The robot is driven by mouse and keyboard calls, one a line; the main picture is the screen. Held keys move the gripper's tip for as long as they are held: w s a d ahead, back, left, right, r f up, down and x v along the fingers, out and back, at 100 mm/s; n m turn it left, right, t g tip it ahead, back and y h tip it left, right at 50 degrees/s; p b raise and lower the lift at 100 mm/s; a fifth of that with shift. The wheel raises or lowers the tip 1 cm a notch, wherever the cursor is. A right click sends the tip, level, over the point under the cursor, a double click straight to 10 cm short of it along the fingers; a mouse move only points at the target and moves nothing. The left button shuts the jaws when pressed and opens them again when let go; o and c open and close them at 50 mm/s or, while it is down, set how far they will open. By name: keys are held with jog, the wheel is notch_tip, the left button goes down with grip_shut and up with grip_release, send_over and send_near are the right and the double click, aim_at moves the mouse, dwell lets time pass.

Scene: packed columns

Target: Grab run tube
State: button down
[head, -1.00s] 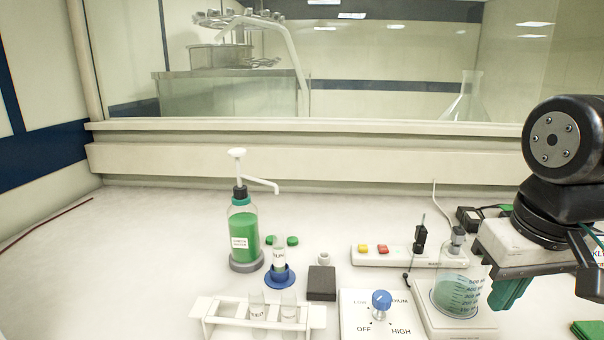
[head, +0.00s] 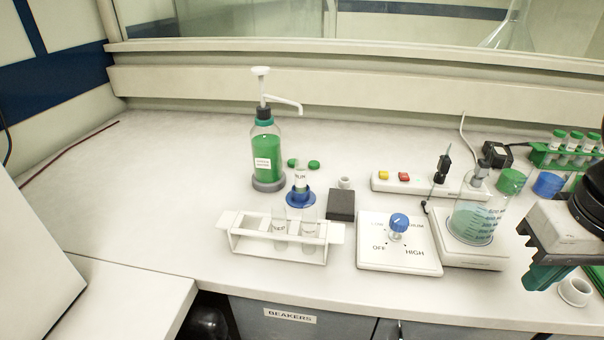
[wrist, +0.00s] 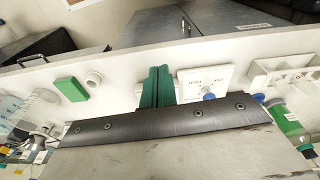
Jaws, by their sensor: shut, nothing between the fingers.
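A small tube labelled what looks like RUN (head: 300,182) stands upright in a round blue stand (head: 301,199), just behind a white rack (head: 257,248). The rack holds two clear tubes, a left one (head: 279,232) and a right one (head: 309,233); a label shows on each but I cannot read them. My gripper (head: 540,277) has green fingers and is at the right, far from the tube. In the wrist view the fingers (wrist: 157,84) are shut together with nothing between them. The rack also shows at the right of the wrist view (wrist: 285,72).
A green pump bottle (head: 268,160) stands behind the blue stand. A dark block (head: 341,205) and a white dial box (head: 399,246) sit to the right. A flask (head: 474,218) stands on a white plate near my gripper. The counter's left side is clear.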

aim_at(301, 180)
dwell(0.4)
